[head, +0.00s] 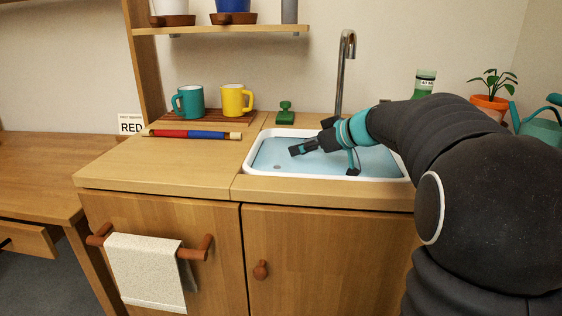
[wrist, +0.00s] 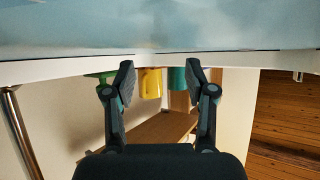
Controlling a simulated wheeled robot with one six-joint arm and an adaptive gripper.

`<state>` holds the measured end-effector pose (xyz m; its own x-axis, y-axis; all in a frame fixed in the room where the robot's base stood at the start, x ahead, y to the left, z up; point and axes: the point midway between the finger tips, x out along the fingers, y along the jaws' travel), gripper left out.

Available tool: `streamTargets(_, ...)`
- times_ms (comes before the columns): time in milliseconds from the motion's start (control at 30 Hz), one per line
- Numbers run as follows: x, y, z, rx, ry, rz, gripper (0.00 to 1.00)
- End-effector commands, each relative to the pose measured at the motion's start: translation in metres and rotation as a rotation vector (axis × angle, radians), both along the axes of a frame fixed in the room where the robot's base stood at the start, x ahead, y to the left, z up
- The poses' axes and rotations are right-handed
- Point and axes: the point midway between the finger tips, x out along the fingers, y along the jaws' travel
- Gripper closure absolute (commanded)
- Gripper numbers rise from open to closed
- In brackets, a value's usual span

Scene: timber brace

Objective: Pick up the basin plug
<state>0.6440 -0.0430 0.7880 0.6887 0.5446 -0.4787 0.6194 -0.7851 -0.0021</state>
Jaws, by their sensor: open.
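A small green object with a knob handle (head: 286,112), which looks like the basin plug, stands on the wooden counter behind the basin's back-left corner. A green piece, likely the same plug, shows in the wrist view (wrist: 103,76), partly hidden behind the left finger. The white-rimmed basin (head: 250,160) has a light blue inside, with a small grey spot near its left end. My gripper (head: 322,162) is over the basin, right of and nearer than the plug. In the wrist view, my gripper's fingers (wrist: 161,78) are apart with nothing held between them.
A teal mug (head: 188,102) and a yellow mug (head: 236,100) stand left of the plug. A red-and-blue rod (head: 192,134) lies before them. The tap (head: 344,75) rises behind the basin. The counter's front left is clear.

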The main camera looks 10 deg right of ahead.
Motion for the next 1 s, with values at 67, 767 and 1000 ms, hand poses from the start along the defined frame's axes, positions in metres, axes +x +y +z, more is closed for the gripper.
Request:
streamTargets(67, 0.009, 0.008, -0.006, 0.000, 0.001, 0.003, 0.45)
streamTargets(767, 0.056, 0.045, -0.038, -0.002, 0.001, 0.001, 0.45)
streamTargets(1000, 0.059, 0.047, -0.041, -0.003, -0.001, -0.001, 0.45)
